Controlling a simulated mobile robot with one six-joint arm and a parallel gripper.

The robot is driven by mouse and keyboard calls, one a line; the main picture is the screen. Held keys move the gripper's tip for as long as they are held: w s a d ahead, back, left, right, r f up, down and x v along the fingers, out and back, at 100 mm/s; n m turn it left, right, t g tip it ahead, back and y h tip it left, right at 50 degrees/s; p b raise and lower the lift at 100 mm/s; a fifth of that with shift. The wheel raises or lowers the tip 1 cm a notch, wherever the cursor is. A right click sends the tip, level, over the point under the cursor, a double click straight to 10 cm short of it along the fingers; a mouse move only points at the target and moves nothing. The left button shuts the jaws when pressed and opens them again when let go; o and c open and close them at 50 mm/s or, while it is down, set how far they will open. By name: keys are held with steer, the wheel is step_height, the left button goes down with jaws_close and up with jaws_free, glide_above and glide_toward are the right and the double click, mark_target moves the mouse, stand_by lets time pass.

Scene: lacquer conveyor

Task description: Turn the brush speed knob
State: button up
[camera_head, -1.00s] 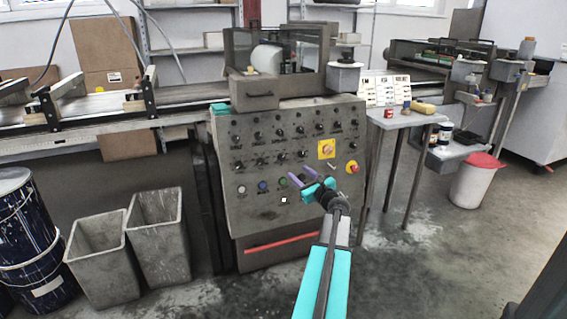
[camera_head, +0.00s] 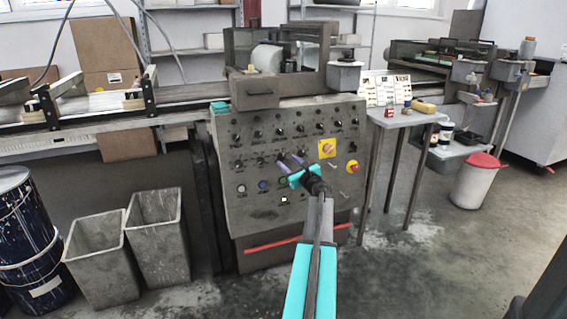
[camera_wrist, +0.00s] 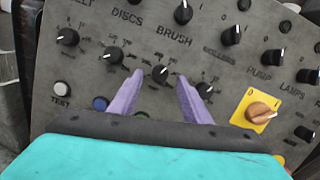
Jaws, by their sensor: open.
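My gripper (camera_head: 290,162) is open in front of the sloped control panel, its two purple fingers pointing at the lower knob row. In the wrist view the gripper (camera_wrist: 160,78) has its fingertips on either side of a black knob with a white pointer, the brush speed knob (camera_wrist: 160,74), below the printed word BRUSH. The knob lies between the tips with a gap on each side. Its pointer points up and to the right. Whether the tips reach the panel's depth, I cannot tell. An upper-row knob (camera_wrist: 183,12) sits above the BRUSH label.
Neighbouring black knobs (camera_wrist: 113,55) and (camera_wrist: 204,90) sit close on both sides. A yellow plate with an orange rotary switch (camera_wrist: 261,111) is to the right. A red stop button (camera_head: 352,167) sits further right. A small grey table (camera_head: 408,119) stands right of the panel.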

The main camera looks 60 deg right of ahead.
mark_target(282, 157)
steer(key=shift+b+x, duration=0.3)
steer(key=shift+x, duration=1.5)
